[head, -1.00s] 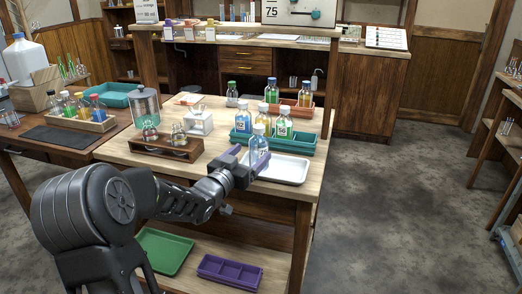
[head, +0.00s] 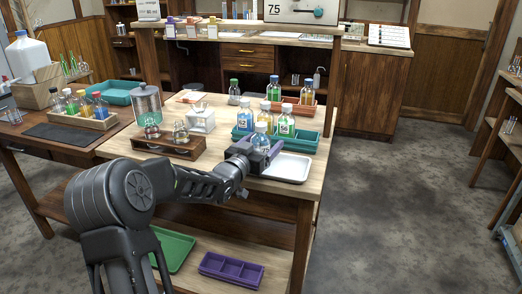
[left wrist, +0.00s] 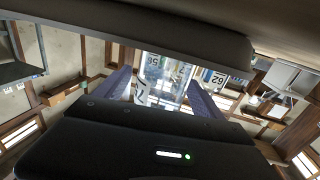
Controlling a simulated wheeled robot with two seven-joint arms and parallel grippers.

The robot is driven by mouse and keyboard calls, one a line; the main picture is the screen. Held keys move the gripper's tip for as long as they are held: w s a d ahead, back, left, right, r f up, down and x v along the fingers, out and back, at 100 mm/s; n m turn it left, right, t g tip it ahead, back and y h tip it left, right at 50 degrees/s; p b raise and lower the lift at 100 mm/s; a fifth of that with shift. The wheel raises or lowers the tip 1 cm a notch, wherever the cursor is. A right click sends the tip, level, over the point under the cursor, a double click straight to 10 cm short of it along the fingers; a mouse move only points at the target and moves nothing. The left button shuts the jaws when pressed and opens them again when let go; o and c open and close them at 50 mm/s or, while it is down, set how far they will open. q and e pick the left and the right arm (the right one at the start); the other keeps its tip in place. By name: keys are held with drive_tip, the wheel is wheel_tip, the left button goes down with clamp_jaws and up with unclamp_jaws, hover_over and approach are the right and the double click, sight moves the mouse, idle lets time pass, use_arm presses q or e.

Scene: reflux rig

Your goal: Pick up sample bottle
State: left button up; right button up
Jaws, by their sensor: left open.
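The bottle's lower part is hidden by the gripper in the head view. My right gripper is not in view.
A teal tray (head: 306,145) with blue and green bottles is just behind the gripper. A white tray (head: 288,168) lies to the right. A wooden stand (head: 168,146) with small flasks is to the left. An orange tray (head: 293,108) holds bottles farther back.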

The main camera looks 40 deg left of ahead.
use_arm(q)
drive_tip(key=shift+w+a, duration=0.1)
drive_tip(key=shift+w, duration=0.6)
drive_tip(key=shift+c, duration=0.2)
drive_tip(key=c, duration=1.5)
drive_tip(key=shift+c, duration=0.2)
wheel_tip(320, 180, up, 10)
drive_tip(key=shift+r+p, duration=0.1)
drive_tip(key=shift+p, duration=0.6)
